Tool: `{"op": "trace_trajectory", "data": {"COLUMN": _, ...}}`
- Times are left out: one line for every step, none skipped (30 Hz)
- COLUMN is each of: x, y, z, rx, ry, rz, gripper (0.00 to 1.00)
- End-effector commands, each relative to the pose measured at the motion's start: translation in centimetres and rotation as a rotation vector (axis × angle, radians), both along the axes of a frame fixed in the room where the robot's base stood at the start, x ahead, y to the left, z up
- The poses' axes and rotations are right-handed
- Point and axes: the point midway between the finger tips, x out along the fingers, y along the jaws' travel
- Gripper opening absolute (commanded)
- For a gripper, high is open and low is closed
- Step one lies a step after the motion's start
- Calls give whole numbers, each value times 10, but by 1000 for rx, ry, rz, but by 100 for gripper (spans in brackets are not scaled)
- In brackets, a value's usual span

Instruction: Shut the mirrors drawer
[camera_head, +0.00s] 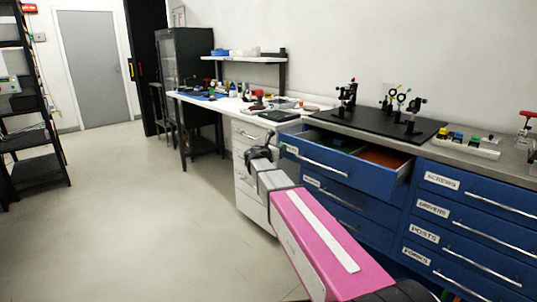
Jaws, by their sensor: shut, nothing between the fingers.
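A blue drawer (341,167) with a long silver handle (322,168) stands pulled out at the top of the left blue cabinet. Its label (292,149) is too small to read, so I cannot confirm that it is the mirrors drawer. Green and orange-brown items show inside it. My gripper (258,152) is shut and empty, just left of the drawer's front in the picture. I cannot tell whether it touches the drawer. My pink arm reaches up from the bottom and hides part of the lower drawers.
Closed blue drawers (478,195) with labels and silver handles fill the right side. A black optics board (375,124) with mounts lies on the worktop. A white drawer unit (243,190) stands behind my gripper. The floor (130,210) at the left is clear.

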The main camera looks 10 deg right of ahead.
Motion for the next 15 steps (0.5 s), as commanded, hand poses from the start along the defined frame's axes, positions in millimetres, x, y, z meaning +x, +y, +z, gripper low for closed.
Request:
{"op": "trace_trajectory", "data": {"x": 12, "y": -13, "z": 0, "rx": 0, "ry": 0, "rz": -3, "gripper": 0}}
{"op": "trace_trajectory", "data": {"x": 17, "y": -20, "z": 0, "rx": 0, "ry": 0, "rz": -3, "gripper": 0}}
{"op": "trace_trajectory", "data": {"x": 24, "y": -29, "z": 0, "rx": 0, "ry": 0, "rz": -3, "gripper": 0}}
{"op": "trace_trajectory", "data": {"x": 29, "y": -36, "z": 0, "rx": 0, "ry": 0, "rz": -3, "gripper": 0}}
{"op": "trace_trajectory", "data": {"x": 34, "y": -42, "z": 0, "rx": 0, "ry": 0, "rz": -2, "gripper": 0}}
{"op": "trace_trajectory", "data": {"x": 40, "y": -52, "z": 0, "rx": 0, "ry": 0, "rz": -3, "gripper": 0}}
{"op": "trace_trajectory", "data": {"x": 45, "y": -58, "z": 0, "rx": 0, "ry": 0, "rz": -2, "gripper": 0}}
{"op": "trace_trajectory", "data": {"x": 50, "y": -65, "z": 0, "rx": 0, "ry": 0, "rz": -2, "gripper": 0}}
{"op": "trace_trajectory", "data": {"x": 56, "y": -74, "z": 0, "rx": 0, "ry": 0, "rz": -3, "gripper": 0}}
{"op": "trace_trajectory", "data": {"x": 61, "y": -80, "z": 0, "rx": 0, "ry": 0, "rz": -3, "gripper": 0}}
{"op": "trace_trajectory", "data": {"x": 66, "y": -86, "z": 0, "rx": 0, "ry": 0, "rz": -2, "gripper": 0}}
{"op": "trace_trajectory", "data": {"x": 71, "y": -94, "z": 0, "rx": 0, "ry": 0, "rz": -2, "gripper": 0}}
{"op": "trace_trajectory", "data": {"x": 75, "y": -100, "z": 0, "rx": 0, "ry": 0, "rz": -3, "gripper": 0}}
{"op": "trace_trajectory", "data": {"x": 79, "y": -106, "z": 0, "rx": 0, "ry": 0, "rz": -2, "gripper": 0}}
{"op": "trace_trajectory", "data": {"x": 85, "y": -113, "z": 0, "rx": 0, "ry": 0, "rz": -1, "gripper": 0}}
